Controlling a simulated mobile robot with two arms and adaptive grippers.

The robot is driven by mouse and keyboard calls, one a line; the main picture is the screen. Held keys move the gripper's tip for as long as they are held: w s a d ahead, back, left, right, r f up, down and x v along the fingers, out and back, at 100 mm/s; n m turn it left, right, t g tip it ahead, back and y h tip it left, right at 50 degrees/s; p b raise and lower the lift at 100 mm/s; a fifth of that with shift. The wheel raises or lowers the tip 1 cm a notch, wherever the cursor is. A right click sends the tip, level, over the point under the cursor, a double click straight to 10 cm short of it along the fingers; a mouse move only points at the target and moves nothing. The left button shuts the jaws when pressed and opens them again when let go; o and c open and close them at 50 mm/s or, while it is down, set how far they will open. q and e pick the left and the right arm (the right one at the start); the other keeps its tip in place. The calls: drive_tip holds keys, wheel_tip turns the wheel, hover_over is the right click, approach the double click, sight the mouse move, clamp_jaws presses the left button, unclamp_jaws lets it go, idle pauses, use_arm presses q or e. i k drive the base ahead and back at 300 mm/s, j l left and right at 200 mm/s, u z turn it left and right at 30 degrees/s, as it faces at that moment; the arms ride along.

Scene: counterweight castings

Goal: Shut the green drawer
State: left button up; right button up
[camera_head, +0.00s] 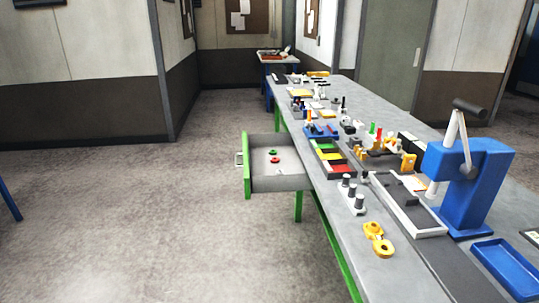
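The green drawer (247,165) stands pulled out to the left from under the long workbench. Its green front faces left and carries a pale handle (239,159). Inside the grey drawer box lie a small green ring (272,152) and a small red ring (275,160), plus a small pale piece near the front wall. Neither of my grippers shows in the head view.
The grey workbench (385,275) runs from the front right to the back. On it stand a blue press (475,185), a blue tray (507,268), yellow parts (378,240) and several coloured bins. The floor (140,220) left of the drawer is clear.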

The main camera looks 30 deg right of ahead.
sight(264, 177)
drive_tip(key=i+j+z, duration=0.3)
drive_tip(key=j+z, duration=0.35)
drive_tip(key=i+j+z, duration=0.15)
drive_tip(key=j+z, duration=0.15)
drive_tip(key=j, duration=0.2)
drive_tip(key=j+z, duration=0.35)
drive_tip(key=i+j+z, duration=0.1)
drive_tip(key=i, duration=0.25)
drive_tip(key=i+j, duration=0.25)
drive_tip(key=i+z, duration=0.05)
